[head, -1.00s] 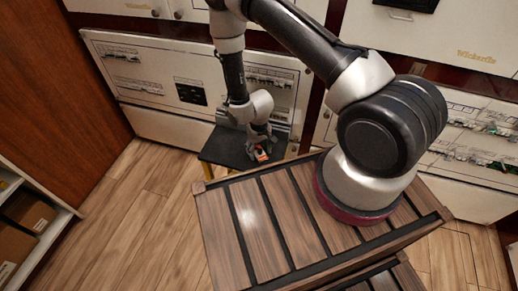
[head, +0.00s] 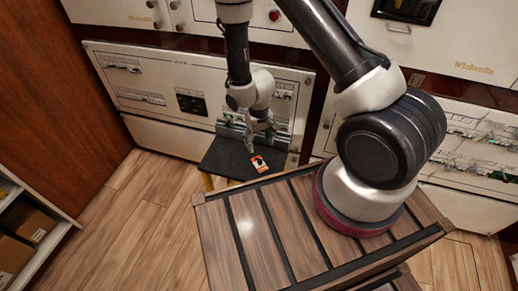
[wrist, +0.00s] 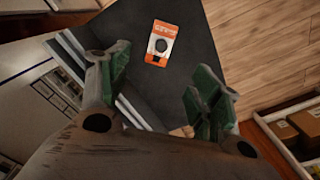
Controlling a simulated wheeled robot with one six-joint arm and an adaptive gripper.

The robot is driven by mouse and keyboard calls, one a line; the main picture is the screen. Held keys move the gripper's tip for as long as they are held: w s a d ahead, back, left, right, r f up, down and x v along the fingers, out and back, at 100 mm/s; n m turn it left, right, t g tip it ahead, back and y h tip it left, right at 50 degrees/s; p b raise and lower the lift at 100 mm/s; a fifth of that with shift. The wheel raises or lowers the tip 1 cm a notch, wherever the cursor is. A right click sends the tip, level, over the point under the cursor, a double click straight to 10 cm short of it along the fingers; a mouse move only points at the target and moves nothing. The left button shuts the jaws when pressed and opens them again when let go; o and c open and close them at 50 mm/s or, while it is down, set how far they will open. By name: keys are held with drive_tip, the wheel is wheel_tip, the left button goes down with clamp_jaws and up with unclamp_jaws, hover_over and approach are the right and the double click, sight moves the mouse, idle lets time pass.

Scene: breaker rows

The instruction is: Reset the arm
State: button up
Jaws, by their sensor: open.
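My gripper (head: 263,138) hangs below my arm over the back part of a small black stand (head: 225,157). In the wrist view my gripper (wrist: 160,88) has its two green-padded fingers spread wide with nothing between them. An orange and white tag (head: 259,164) with a black round mark lies flat on the stand, in front of the fingers and apart from them. The tag also shows in the wrist view (wrist: 161,44), beyond the fingertips.
A white breaker panel (head: 150,85) with rows of switches stands behind the stand. The wooden slatted top (head: 270,230) carries my arm's base. A shelf with cardboard boxes (head: 35,222) is at the left. Wood floor (head: 130,220) lies open between them.

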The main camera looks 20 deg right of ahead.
drive_tip(key=shift+r, duration=0.3)
drive_tip(key=s+d+r+n+g+h, duration=0.1)
drive_tip(key=s+d+r+g+h, duration=0.2)
drive_tip(key=s, duration=0.4)
drive_tip(key=s+d+r+m+t+y, duration=0.1)
drive_tip(key=s+d+r, duration=0.3)
drive_tip(key=r, duration=1)
drive_tip(key=s+d+r+m+t+y, duration=0.1)
drive_tip(key=s+d+r+t, duration=0.3)
drive_tip(key=r, duration=1)
drive_tip(key=s+d+r+t+y, duration=0.1)
drive_tip(key=s+d+r, duration=0.3)
drive_tip(key=r, duration=1)
drive_tip(key=shift+s+r+m+t, duration=0.2)
drive_tip(key=shift+m+t, duration=0.2)
drive_tip(key=shift+t, duration=0.3)
